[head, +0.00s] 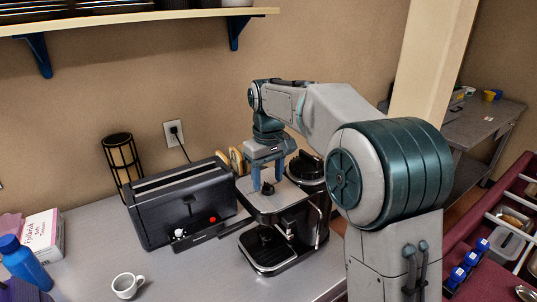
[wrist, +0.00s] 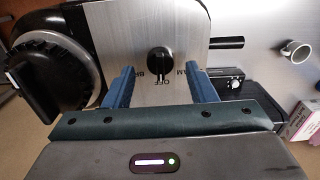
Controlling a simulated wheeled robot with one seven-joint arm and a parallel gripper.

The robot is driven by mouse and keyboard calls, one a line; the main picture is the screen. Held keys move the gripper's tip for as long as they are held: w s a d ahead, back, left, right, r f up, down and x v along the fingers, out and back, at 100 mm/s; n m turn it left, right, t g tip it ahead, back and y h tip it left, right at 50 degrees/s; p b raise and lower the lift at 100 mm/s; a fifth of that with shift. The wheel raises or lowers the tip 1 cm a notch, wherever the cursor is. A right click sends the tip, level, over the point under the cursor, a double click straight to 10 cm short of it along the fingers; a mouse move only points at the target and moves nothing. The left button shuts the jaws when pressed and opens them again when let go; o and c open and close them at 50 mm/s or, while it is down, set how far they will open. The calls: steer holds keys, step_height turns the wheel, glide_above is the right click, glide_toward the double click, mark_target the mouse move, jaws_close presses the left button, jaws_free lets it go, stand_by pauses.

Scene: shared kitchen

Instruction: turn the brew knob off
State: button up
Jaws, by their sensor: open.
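The brew knob is a small black knob (wrist: 158,60) on the silver top plate of the coffee machine (head: 271,253). In the wrist view the word OFF is printed beside it, with partly hidden lettering to either side. I cannot tell clearly which label the knob points to. In the head view the knob (head: 267,189) sits just under my gripper. My gripper (wrist: 161,74) is open and empty, pointing down. Its two blue fingers are on either side of the knob's label area, apart from the knob.
A larger black lid or dial (wrist: 50,72) stands on the machine beside the plate. A black toaster (head: 175,212) is close on the left. A white mug (head: 127,285), a blue bottle (head: 22,262) and a box (head: 43,236) stand on the counter. A shelf (head: 130,18) hangs above.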

mark_target(270, 185)
step_height(270, 185, up, 13)
stand_by(0.3)
steer(key=shift+f, duration=0.1)
steer(key=s+d+f+m+t, duration=0.1)
steer(key=s+d+f+m, duration=0.1)
steer(key=s+d+f, duration=0.3)
steer(key=s+d+f+m+t, duration=0.1)
steer(key=s+d+f, duration=0.4)
steer(key=s, duration=0.7)
steer(key=s+d+f+m+t, duration=0.1)
steer(key=s+d+f+m, duration=0.3)
steer(key=s, duration=0.5)
step_height(270, 185, down, 3)
steer(key=shift+s+d+r+t, duration=0.2)
steer(key=shift+d+t, duration=0.2)
steer(key=shift+d, duration=0.5)
